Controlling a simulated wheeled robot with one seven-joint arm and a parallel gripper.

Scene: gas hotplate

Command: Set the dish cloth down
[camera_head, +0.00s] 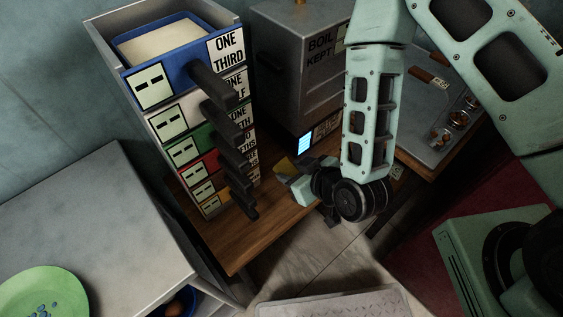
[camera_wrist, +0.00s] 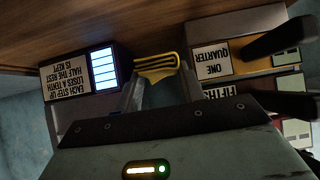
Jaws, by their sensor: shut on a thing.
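The dish cloth (camera_wrist: 157,68) is yellow with dark stripes and shows between the fingertips of my gripper (camera_wrist: 160,88) in the wrist view. My gripper is shut on it. In the head view, my gripper (camera_head: 305,188) is over the wooden tabletop, between the drawer stack and the metal box. There the cloth (camera_head: 286,166) is a small yellow patch, partly hidden by my gripper. I cannot tell whether the cloth touches the wood.
A drawer stack (camera_head: 168,118) with dark protruding handles stands left of my gripper. A metal box (camera_head: 300,85) and a lit display (camera_head: 305,143) are behind it. The wooden tabletop (camera_head: 232,235) is bare at its front. A green plate (camera_head: 40,290) is on the left cabinet.

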